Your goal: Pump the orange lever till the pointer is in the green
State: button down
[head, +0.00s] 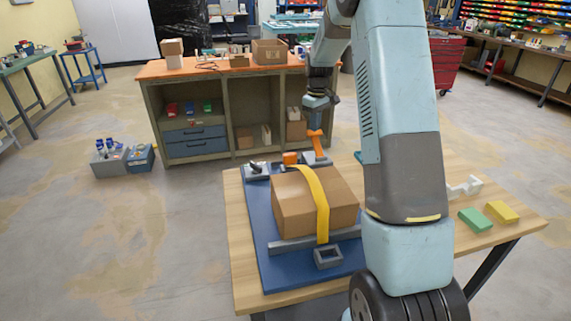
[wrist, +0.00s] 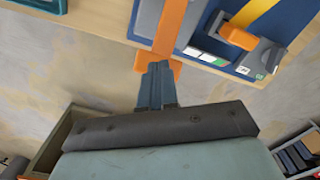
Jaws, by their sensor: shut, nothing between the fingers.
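The orange lever (head: 317,146) rises from the far edge of a blue board (head: 266,238) on a wooden table. In the wrist view the lever (wrist: 172,28) ends in a crossbar close to the fingertips. My gripper (head: 315,124) is at the lever's upper end, its fingers pointing down. In the wrist view my gripper (wrist: 158,66) is shut and overlaps the crossbar; I cannot tell whether it touches. A white and green strip (wrist: 207,58) lies beside the lever's base. I cannot make out a pointer on it.
A cardboard box (head: 287,205) under a yellow strap (head: 317,195) fills the board's middle. A small orange piece (head: 290,158) sits left of the lever. A green block (head: 475,220) and a yellow block (head: 502,212) lie at the table's right. A workbench (head: 225,70) stands behind.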

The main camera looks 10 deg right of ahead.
aim_at(315, 136)
jog(key=shift+f, duration=0.1)
dwell(1.7)
dwell(0.4)
dwell(1.7)
dwell(0.3)
jog(key=shift+f, duration=2.45)
jog(key=shift+r, duration=5.05)
